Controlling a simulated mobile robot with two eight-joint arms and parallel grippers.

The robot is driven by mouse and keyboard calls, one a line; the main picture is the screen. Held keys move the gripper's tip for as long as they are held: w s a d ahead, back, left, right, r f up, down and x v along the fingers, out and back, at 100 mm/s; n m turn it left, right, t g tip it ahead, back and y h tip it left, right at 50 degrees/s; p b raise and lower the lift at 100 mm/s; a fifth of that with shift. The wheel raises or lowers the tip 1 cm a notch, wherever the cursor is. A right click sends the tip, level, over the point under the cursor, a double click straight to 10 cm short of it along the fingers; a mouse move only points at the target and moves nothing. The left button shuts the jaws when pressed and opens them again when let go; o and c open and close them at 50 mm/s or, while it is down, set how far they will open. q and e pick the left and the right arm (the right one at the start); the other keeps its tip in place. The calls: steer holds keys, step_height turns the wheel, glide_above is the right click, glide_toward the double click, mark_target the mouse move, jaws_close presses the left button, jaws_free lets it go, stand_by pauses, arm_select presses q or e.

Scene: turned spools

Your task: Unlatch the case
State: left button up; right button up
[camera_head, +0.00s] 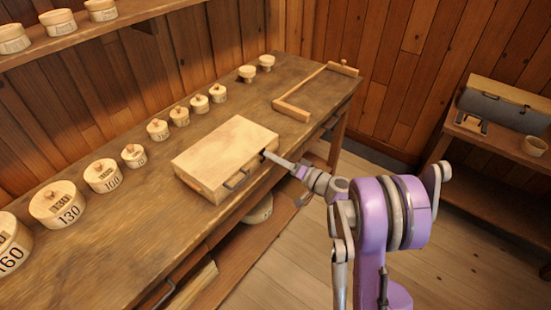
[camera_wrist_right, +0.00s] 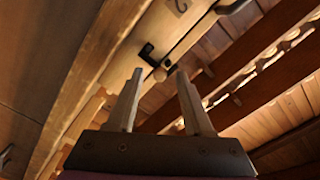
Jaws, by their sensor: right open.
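The pale wooden case (camera_head: 222,150) lies flat and closed on the workbench, near its front edge. A dark handle (camera_head: 237,181) is on its front side. My right gripper (camera_head: 268,155) is at the case's front side, close to the right corner. In the right wrist view, my right gripper (camera_wrist_right: 159,72) has its two fingers apart with nothing held. My left gripper is not in view.
The workbench (camera_head: 110,250) holds a row of numbered round wooden boxes (camera_head: 102,175) behind and left of the case. A wooden clamp-like frame (camera_head: 305,95) lies at the far right. Drawer handles stick out below the front edge. A side bench (camera_head: 470,135) stands at right.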

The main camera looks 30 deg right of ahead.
jaws_close()
steer(key=shift+f+m, duration=0.1)
steer(key=shift+m, duration=0.2)
steer(key=m+b, duration=0.1)
steer(key=m, duration=0.2)
steer(key=d+f+m+b, duration=0.1)
steer(key=m+b, duration=0.1)
steer(key=m, duration=0.2)
steer(key=f+m+b, duration=0.1)
steer(key=m+b, duration=0.1)
steer(key=m, duration=0.1)
steer(key=shift+w+d+f, duration=0.1)
steer(key=shift+w+d, duration=0.25)
steer(key=shift+d, duration=0.05)
steer(key=shift+m, duration=0.5)
